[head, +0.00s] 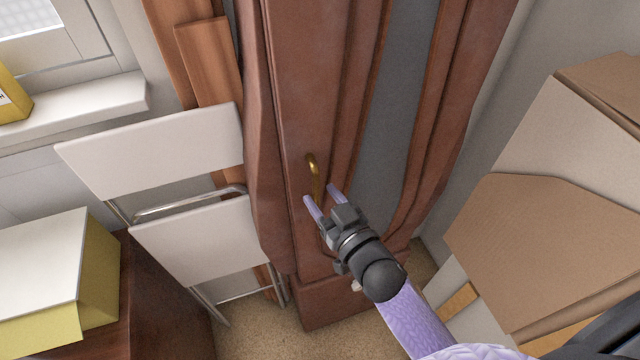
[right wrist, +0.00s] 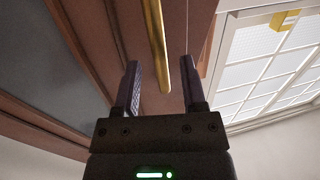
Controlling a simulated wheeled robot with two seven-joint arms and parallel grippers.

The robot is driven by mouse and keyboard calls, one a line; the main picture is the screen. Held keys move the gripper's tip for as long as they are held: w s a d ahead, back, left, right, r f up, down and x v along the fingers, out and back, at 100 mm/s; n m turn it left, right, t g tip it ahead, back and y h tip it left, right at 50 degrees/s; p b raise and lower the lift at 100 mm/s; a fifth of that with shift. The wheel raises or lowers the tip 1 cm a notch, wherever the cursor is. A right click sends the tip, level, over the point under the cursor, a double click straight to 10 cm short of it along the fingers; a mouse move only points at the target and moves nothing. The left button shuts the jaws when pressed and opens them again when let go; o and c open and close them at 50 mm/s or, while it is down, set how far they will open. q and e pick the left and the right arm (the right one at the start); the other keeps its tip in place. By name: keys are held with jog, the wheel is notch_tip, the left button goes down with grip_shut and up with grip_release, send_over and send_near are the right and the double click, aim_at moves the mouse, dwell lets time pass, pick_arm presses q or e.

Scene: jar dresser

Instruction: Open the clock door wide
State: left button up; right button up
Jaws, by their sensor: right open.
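The clock (head: 285,110) is a tall reddish-brown wooden case in the middle of the head view. Its door (head: 345,90) has a grey panel (head: 392,120) and looks shut. A curved brass handle (head: 314,172) is on the left side of the door. My right gripper (head: 321,194) is open at the lower part of the handle. My left gripper is not in view.
A yellow box with a white lid (head: 95,270) sits on a dark wooden surface at the lower left. Cardboard boxes (head: 550,250) fill the right side. Some carpet (head: 260,335) shows in front of the clock.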

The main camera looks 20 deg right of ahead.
jog(key=shift+x, duration=1.4)
jog(key=shift+s, duration=0.1)
grip_shut()
